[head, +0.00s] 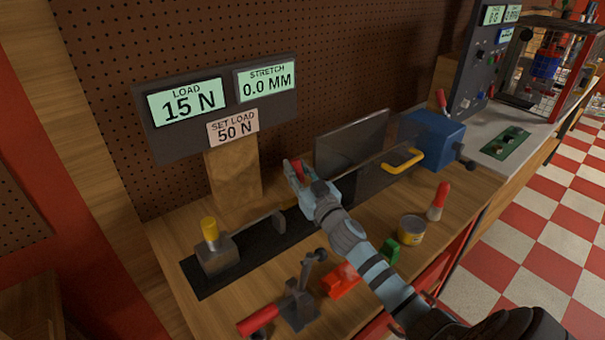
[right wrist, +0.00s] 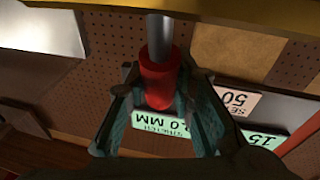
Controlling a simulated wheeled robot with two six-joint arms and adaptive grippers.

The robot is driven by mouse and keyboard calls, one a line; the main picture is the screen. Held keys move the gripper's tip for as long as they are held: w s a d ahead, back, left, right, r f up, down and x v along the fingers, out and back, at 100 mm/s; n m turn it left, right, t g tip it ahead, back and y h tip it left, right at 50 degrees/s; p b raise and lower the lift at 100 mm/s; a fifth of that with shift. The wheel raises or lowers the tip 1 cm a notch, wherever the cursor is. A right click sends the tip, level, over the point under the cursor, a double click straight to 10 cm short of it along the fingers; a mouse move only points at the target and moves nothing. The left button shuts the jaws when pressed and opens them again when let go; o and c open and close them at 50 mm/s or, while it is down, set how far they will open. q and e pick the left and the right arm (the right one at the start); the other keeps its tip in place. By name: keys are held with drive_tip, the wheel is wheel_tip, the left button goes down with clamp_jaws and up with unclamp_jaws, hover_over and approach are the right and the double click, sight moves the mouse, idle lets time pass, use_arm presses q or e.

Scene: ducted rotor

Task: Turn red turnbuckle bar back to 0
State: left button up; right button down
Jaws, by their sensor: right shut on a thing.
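My right gripper (head: 297,172) is over the bench near the display panel, shut on the red bar (head: 299,168). In the right wrist view the bar's red end (right wrist: 158,84) sits between my two fingers (right wrist: 160,78), with a grey rod running on from it. The bar's other parts are mostly hidden by the gripper in the head view. The load display (head: 185,102) reads 15 N and the stretch display (head: 266,83) reads 0.0 MM. A set load sign (head: 233,128) reads 50 N. My left gripper is not in view.
A black rail (head: 245,250) carries a block with a yellow knob (head: 209,229). A grey panel (head: 350,145), yellow handle (head: 404,163) and blue box (head: 432,140) stand to the right. A red-handled clamp (head: 297,304), red piece (head: 341,281), green piece (head: 387,252) and tin (head: 411,231) are in front.

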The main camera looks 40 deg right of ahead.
drive_tip(key=c, duration=1.6)
unclamp_jaws()
drive_tip(key=shift+o, duration=1.2)
drive_tip(key=shift+s, duration=0.1)
drive_tip(key=s+a+f, duration=0.1)
drive_tip(key=s, duration=1)
drive_tip(key=shift+s+a+f, duration=0.25)
drive_tip(key=shift+s, duration=0.15)
